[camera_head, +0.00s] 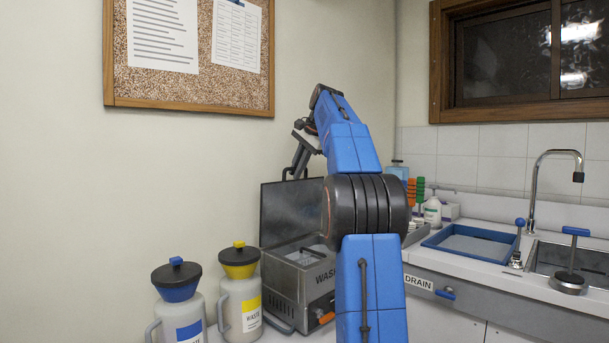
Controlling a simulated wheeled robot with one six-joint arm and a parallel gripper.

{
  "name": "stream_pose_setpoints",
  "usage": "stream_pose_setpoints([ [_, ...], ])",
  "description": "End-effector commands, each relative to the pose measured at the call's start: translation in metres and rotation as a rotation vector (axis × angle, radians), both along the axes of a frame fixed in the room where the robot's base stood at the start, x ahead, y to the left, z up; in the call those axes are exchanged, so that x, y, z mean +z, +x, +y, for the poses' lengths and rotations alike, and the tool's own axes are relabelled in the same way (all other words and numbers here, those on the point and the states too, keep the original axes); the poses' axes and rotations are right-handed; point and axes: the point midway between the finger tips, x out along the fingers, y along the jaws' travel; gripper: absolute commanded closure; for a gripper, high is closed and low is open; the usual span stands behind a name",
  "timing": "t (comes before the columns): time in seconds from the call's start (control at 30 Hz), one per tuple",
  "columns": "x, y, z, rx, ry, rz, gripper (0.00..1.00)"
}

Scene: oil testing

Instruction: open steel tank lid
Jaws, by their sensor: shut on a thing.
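The steel tank (296,292), marked "WASH", stands on the counter behind my arm. Its dark lid (285,215) is raised about upright along the back of the tank, and part of the tank's inside shows. My gripper (289,174) is at the lid's top edge. It is shut on what looks like the lid's black handle, which is mostly hidden by the fingers. My blue arm hides the right part of the tank and lid.
Two waste jugs, one with a blue collar (178,292) and one with a yellow collar (239,265), stand left of the tank. To the right are a blue tray (440,251), a sink tap (533,195) and a white bottle (432,212). A cork board (118,85) hangs above.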

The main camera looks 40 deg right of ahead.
Motion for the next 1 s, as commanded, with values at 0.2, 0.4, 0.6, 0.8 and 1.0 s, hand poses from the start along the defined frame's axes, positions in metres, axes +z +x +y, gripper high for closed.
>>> stream_pose_setpoints([
  [0.2,0.000,0.022,0.002,0.000,0.000,-0.001,1.00],
  [0.4,0.000,0.031,0.002,0.000,0.000,0.000,1.00],
  [0.6,0.000,0.032,0.002,-0.001,0.001,0.000,1.00],
  [0.8,0.000,0.032,0.002,-0.001,0.001,0.000,1.00],
  [1.0,-0.001,0.032,0.002,0.000,0.001,0.002,0.71],
])
